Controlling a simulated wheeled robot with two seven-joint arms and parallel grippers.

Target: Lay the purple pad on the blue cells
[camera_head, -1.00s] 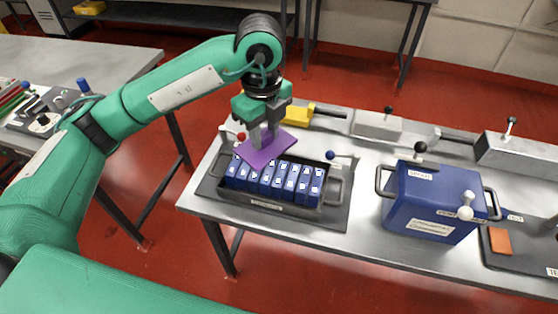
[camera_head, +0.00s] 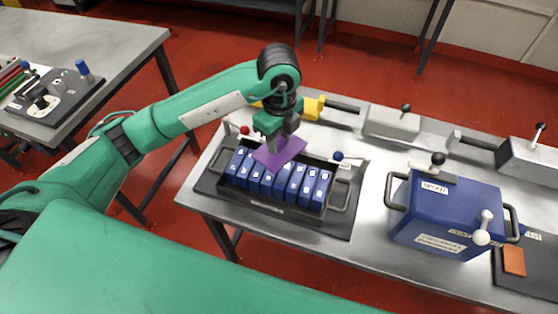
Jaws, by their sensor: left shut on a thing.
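The purple pad (camera_head: 279,153) is a thin flat sheet held by my left gripper (camera_head: 275,152). The gripper points down and is shut on the pad. The blue cells (camera_head: 290,184) stand in a row in a dark tray (camera_head: 262,207) on the steel table. The pad is over the back part of the row, near its middle, and hides some cell tops. I cannot tell whether it touches them. My right gripper is not in view.
A blue box (camera_head: 445,215) with handles stands right of the tray. A red-knobbed lever (camera_head: 245,131) and a blue-knobbed one (camera_head: 338,157) stand at the tray's back. Grey blocks (camera_head: 392,121) and a yellow part (camera_head: 313,107) lie along the table's back.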

